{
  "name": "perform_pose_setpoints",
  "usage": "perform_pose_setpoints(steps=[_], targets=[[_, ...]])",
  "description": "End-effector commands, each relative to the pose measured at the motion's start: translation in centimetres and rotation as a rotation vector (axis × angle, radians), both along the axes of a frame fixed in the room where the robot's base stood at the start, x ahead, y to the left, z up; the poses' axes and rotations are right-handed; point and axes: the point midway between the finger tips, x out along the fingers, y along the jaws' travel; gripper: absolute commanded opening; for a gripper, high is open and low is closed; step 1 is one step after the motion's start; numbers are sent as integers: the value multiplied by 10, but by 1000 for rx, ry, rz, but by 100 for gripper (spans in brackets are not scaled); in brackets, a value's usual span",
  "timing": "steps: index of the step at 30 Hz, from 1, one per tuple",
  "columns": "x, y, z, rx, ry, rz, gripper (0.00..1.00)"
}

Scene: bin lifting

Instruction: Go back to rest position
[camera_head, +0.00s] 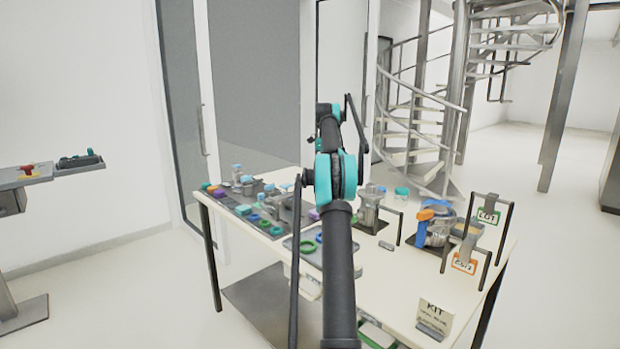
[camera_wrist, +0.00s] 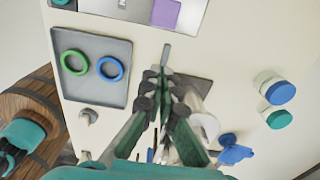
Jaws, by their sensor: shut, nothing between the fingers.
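My gripper (camera_wrist: 165,78) shows in the wrist view with its fingers together and nothing between them. It is over the cream table (camera_wrist: 150,48), just right of a grey tray (camera_wrist: 97,94) that holds a green ring (camera_wrist: 74,51) and a blue ring (camera_wrist: 110,57). A metallic cylinder (camera_wrist: 203,108) lies partly hidden behind the fingers. In the head view my dark arm with teal joints reaches up over the table (camera_head: 392,290). My gripper cannot be made out there behind the arm.
A dark mat (camera_head: 222,199) with several small parts covers the table's left side. Frames with LOT (camera_head: 488,215) and orange (camera_head: 464,262) tags, a blue-strapped container (camera_head: 431,232) and a KIT sign (camera_head: 435,316) stand on the right. Two lidded jars (camera_wrist: 280,93) (camera_wrist: 278,119) show in the wrist view.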

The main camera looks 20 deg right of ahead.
Motion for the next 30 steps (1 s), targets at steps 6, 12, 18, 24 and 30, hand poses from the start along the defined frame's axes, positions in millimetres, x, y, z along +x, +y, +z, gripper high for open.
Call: perform_pose_setpoints(steps=[6,12,18,24,30], targets=[[0,4,1,-1,-2,22,0],[-8,39,1,-10,-32,262,0],[-37,95,-9,-38,-72,647,0],[-86,151,-30,-79,-106,1031,0],[-152,204,-62,-134,-129,1415,0]])
